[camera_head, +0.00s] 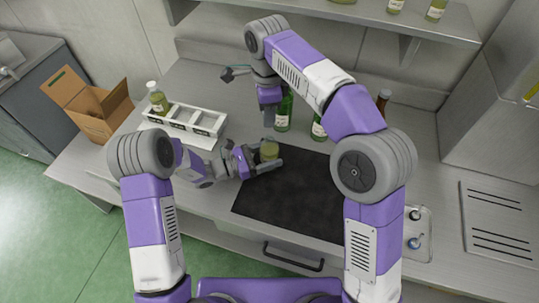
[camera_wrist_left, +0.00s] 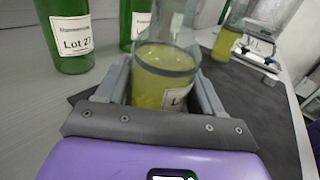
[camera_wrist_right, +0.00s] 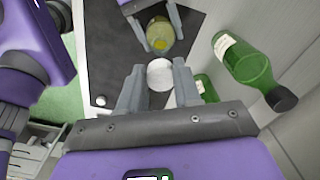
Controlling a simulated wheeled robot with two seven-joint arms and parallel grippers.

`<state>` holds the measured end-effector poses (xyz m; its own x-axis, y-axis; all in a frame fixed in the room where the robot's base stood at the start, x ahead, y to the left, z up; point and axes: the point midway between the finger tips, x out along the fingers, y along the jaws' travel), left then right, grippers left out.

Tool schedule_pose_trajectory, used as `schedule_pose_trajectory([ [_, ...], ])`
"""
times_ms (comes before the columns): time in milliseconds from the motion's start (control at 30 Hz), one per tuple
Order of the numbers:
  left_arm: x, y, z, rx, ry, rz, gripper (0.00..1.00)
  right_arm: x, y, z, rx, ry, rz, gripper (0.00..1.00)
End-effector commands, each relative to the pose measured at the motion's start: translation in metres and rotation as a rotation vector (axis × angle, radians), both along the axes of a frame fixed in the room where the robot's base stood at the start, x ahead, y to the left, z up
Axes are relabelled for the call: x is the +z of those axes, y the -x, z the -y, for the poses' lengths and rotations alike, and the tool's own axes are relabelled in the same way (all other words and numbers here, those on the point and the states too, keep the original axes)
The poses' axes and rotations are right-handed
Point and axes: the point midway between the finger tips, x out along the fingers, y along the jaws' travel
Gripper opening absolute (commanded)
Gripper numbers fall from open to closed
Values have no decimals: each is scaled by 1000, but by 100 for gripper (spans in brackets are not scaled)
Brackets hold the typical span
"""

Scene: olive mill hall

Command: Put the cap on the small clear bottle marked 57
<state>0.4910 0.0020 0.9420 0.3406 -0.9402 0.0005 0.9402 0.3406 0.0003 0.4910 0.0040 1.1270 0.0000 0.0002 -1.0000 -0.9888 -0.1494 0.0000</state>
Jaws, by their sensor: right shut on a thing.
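The small clear bottle (camera_wrist_left: 163,80) stands between the fingers of my left gripper (camera_head: 264,160), yellow-green liquid in its lower part. Its label shows only in part in the left wrist view, and I cannot read the number. My right gripper (camera_wrist_right: 159,85) is shut on a round white cap (camera_wrist_right: 160,75), held apart from the bottle. In the right wrist view, the bottle (camera_wrist_right: 160,38) and left gripper (camera_wrist_right: 155,25) lie beyond the cap.
Green bottles (camera_head: 283,112) (camera_wrist_right: 245,62) stand behind the dark mat (camera_head: 285,195). A white rack (camera_head: 185,123) holding a bottle (camera_head: 157,99) is at left, beside a cardboard box (camera_head: 95,105). Another clear bottle (camera_wrist_left: 228,42) stands farther along the mat. The front mat area is clear.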

Motion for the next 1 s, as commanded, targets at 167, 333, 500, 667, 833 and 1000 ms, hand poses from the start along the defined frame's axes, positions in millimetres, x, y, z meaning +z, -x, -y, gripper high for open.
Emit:
schedule_pose_trajectory([
  [167, 0, 0, 0, 0, 0, 0, 36, 0, 0, 0, 0, 0, 0, 5],
  [333, 0, 0, 0, 0, 0, 0, 12, 0, 0, 0, 0, 0, 0, 5],
  [500, 0, 0, 0, 0, 0, 0, 12, -14, 0, 0, 1, 2, -3, 5],
  [667, 0, 0, 0, 0, 0, 0, 12, -38, 1, -1, 0, 3, -3, 5],
  [833, 0, 0, 0, 0, 0, 0, 12, -50, 1, -1, -1, 1, -1, 5],
  [1000, 0, 0, 0, 1, -1, 0, 12, -50, 0, -2, -1, 0, 0, 5],
])
